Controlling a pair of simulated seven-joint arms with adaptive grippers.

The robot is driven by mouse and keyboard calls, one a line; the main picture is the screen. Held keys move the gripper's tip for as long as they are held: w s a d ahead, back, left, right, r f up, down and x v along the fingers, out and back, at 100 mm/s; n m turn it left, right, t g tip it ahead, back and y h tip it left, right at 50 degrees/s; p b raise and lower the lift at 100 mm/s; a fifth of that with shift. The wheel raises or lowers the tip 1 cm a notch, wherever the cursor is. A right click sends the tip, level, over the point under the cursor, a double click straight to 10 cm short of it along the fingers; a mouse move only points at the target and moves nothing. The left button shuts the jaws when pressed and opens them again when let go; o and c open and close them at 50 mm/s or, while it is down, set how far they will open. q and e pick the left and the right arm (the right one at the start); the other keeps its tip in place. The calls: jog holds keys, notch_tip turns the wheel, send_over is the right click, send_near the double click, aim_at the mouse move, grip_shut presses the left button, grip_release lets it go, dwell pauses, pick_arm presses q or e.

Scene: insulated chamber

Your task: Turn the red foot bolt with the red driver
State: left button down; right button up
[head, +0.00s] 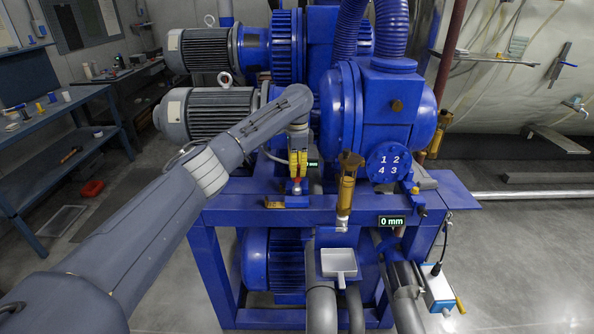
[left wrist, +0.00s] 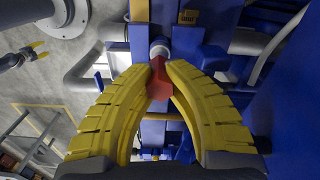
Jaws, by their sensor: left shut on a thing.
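My left gripper (head: 297,174) is over the left end of the blue frame's top, with its yellow fingers pointing down. It is shut on the red driver (left wrist: 158,80), whose red part shows between the fingertips in the left wrist view. A pale grey round piece (left wrist: 160,48) lies just beyond the driver's red end. In the head view a small grey piece (head: 296,189) stands below the fingertips on the frame. I cannot tell whether these are the driver's socket or the foot bolt. No red bolt head shows clearly.
A display reading "0 mm" (head: 392,221) is on the frame's front. A brass fitting (head: 346,190) stands right of my left gripper. The blue pump housing (head: 375,115) rises close behind. A blue workbench (head: 75,104) stands at the left.

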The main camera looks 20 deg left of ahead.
pick_arm(q)
jog(key=shift+r, duration=0.1)
dwell(0.3)
jog(key=shift+r, duration=2.35)
jog(key=shift+r, duration=0.1)
